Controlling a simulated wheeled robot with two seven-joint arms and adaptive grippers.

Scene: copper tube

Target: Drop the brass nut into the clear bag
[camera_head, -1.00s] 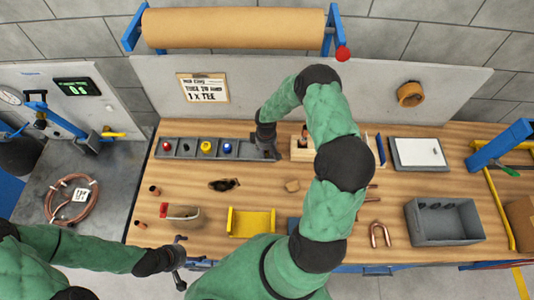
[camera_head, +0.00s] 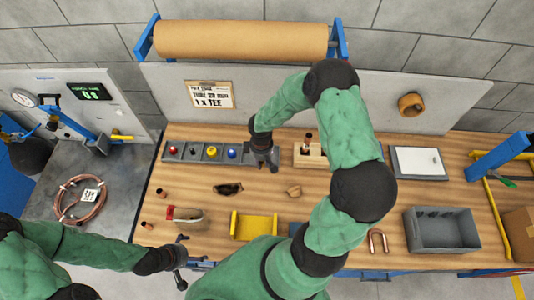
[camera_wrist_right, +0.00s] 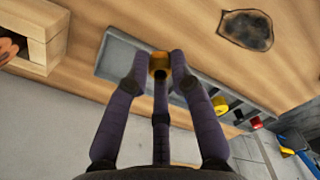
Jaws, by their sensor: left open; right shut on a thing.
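The brass nut (camera_wrist_right: 159,65) shows in the right wrist view, held between the fingertips of my right gripper (camera_wrist_right: 161,70). In the head view my right gripper (camera_head: 263,162) points down at the right end of the grey compartment tray (camera_head: 192,153); the nut is not distinct there. I cannot make out a clear bag for certain. A dark, crumpled-looking flat patch (camera_head: 228,188) lies on the bench in front of the tray, also in the wrist view (camera_wrist_right: 246,30); I cannot tell whether it is the bag. My left gripper (camera_head: 181,264) is open and empty near the bench's front-left edge.
The tray holds red, yellow and blue pieces. A wooden block (camera_head: 310,160) stands right of my right gripper. A yellow holder (camera_head: 254,226), a beige piece with a red end (camera_head: 187,218) and a grey bin (camera_head: 441,233) are on the bench. The middle has free wood.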

